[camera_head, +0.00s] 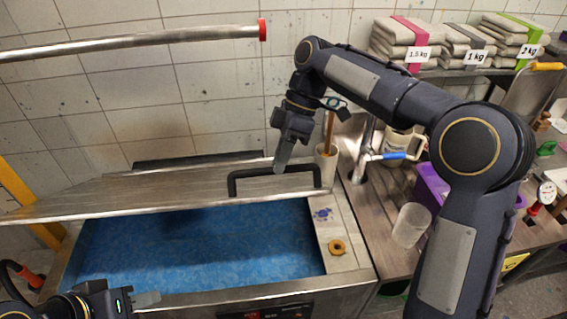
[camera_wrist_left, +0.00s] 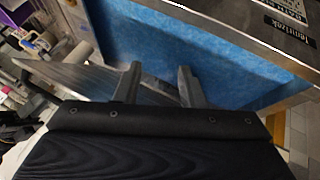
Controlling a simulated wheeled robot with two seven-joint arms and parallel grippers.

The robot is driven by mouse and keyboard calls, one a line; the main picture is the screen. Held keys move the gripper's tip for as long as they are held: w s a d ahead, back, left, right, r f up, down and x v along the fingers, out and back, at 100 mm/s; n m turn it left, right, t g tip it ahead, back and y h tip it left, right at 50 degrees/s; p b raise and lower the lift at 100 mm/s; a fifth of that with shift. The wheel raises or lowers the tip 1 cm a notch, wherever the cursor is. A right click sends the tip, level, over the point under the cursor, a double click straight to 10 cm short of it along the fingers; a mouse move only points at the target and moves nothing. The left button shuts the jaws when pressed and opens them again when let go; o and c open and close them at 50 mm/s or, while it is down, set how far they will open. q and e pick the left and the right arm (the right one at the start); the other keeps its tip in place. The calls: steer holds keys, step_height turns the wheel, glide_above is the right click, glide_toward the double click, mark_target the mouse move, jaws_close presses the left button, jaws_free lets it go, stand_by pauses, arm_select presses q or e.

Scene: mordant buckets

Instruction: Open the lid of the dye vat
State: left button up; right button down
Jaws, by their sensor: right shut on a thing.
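The dye vat (camera_head: 345,262) is a steel tub with blue liquid (camera_head: 190,245) inside. Its metal lid (camera_head: 130,192) is tilted up and stands partly open, its front edge raised above the liquid. A black bar handle (camera_head: 248,174) sits on the lid near its right end. My right gripper (camera_head: 281,167) is shut on this handle from above; its fingertips are partly hidden. My left gripper (camera_head: 148,299) is low at the vat's front edge, empty. In the left wrist view its fingers (camera_wrist_left: 157,86) are apart, with blue liquid (camera_wrist_left: 200,45) beyond them.
A clear beaker (camera_head: 411,225) and a purple bin (camera_head: 432,188) stand on the right counter. A steel pipe (camera_head: 130,42) runs above the lid.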

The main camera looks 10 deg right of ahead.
arm_select(q)
steer(key=shift+r, duration=0.3)
